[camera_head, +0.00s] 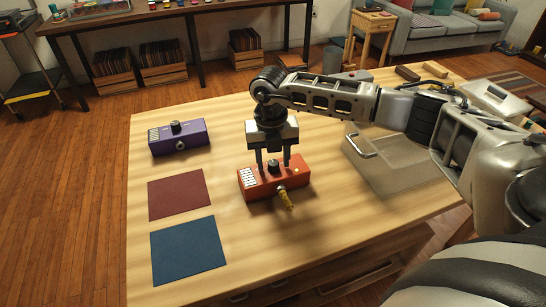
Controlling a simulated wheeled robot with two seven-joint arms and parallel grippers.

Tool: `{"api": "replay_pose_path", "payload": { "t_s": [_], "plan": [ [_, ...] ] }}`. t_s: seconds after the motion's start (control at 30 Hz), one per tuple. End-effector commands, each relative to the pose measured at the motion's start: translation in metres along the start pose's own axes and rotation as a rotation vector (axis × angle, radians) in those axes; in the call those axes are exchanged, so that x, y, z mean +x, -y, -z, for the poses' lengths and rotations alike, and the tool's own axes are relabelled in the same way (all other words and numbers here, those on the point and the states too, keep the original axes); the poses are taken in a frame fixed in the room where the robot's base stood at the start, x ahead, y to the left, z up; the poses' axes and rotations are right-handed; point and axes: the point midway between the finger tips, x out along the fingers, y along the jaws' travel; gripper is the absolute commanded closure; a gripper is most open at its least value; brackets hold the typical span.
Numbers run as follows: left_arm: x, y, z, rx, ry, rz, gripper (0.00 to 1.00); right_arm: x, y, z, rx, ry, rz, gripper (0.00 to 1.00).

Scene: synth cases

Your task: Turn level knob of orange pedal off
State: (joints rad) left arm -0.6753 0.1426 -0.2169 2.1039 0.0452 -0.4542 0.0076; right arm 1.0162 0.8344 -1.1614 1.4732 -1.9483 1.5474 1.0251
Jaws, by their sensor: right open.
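The orange pedal (262,186) lies on the wooden table in the middle of the view. Its black level knob (273,166) stands on its top. My right gripper (273,167) points straight down over the pedal. Its two fingers are apart, one on each side of the knob; I cannot tell whether they touch it. My left gripper is not in view.
A purple pedal (178,138) with a black knob stands at the back left. A maroon mat (178,194) and a blue mat (188,250) lie at the left. A clear case (385,165) with a handle lies right of the orange pedal. The front middle of the table is clear.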

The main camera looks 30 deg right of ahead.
Motion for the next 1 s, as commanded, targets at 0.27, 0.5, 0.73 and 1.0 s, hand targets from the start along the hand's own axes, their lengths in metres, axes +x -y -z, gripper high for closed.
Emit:
{"api": "replay_pose_path", "payload": {
  "t_s": [0.27, 0.5, 0.73, 1.0],
  "plan": [
    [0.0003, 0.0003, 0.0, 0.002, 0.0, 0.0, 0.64, 0.0, -0.0001, 0.0001, 0.0, -0.001, 0.0, 0.84],
    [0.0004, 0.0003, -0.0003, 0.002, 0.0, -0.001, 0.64, -0.0002, -0.0001, 0.0001, -0.003, 0.0, 0.0, 0.99],
    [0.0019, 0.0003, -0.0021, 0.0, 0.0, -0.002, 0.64, 0.0002, 0.0001, 0.0, -0.057, 0.002, 0.0, 0.99],
    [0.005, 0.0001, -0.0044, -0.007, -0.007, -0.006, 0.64, 0.0009, 0.0001, 0.0001, -0.244, 0.009, 0.0, 0.99]
  ]
}}
